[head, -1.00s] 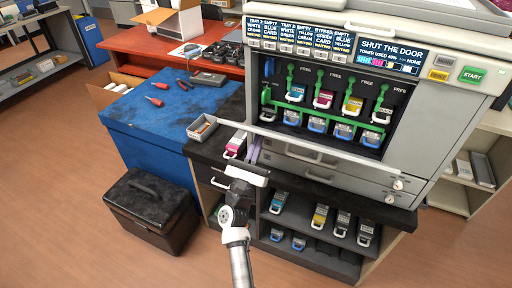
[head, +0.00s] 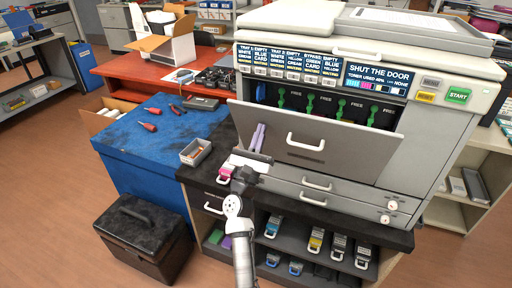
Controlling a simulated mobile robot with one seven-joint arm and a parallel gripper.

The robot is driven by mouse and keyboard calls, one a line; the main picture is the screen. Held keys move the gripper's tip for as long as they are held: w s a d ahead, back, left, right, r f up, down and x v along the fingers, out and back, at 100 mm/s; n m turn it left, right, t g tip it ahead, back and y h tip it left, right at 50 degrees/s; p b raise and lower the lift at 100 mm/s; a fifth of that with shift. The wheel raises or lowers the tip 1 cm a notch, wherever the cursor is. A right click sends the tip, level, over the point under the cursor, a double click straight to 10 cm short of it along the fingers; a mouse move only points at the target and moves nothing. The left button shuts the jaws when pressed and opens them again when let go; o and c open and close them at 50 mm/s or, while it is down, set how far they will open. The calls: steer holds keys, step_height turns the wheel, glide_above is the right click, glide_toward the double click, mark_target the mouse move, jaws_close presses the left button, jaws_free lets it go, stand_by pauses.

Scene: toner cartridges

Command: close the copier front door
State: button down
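The copier front door (head: 350,155) is a grey panel with a white handle (head: 305,142). It is tilted partway up, its top edge leaning out from the copier (head: 425,135). It covers the lower cartridge bay; the green levers (head: 311,103) and dark interior show above its edge. The display (head: 378,77) reads "SHUT THE DOOR". My gripper (head: 258,136) is at the door's left part, its two lilac fingers close together and pointing up along the door's outer face. It looks shut and empty. Whether the fingers touch the door is hard to tell.
A blue bench (head: 150,165) with red-handled tools is farther left. Several cartridges sit on the shelf (head: 290,245) below. A black case (head: 143,235) stands on the floor.

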steer(key=shift+x, duration=1.35)
steer(key=shift+w+d+f, duration=0.15)
steer(key=shift+f, duration=0.05)
steer(key=shift+w+d+r+b, duration=0.15)
steer(key=shift+w+d+b, duration=0.1)
steer(key=shift+w+b, duration=0.45)
steer(key=shift+w+d+r+b, duration=0.1)
steer(key=shift+w+d+b, duration=0.1)
steer(key=shift+w+b, duration=0.5)
steer(key=shift+w+d+r+b, duration=0.15)
steer(key=shift+w+d+b, duration=0.2)
steer(key=shift+w, duration=0.55)
steer(key=shift+s+a+r+p, duration=0.15)
steer(key=shift+s+a+p, duration=0.1)
steer(key=shift+s+p, duration=0.15)
steer(key=s+a+p, duration=0.1)
steer(key=s, duration=0.2)
steer(key=s+a, duration=0.1)
steer(key=s, duration=0.2)
steer(key=s+p, duration=0.1)
steer(key=s, duration=0.2)
steer(key=shift+a+p, duration=0.3)
steer(key=shift+a, duration=0.1)
steer(key=shift+w, duration=0.1)
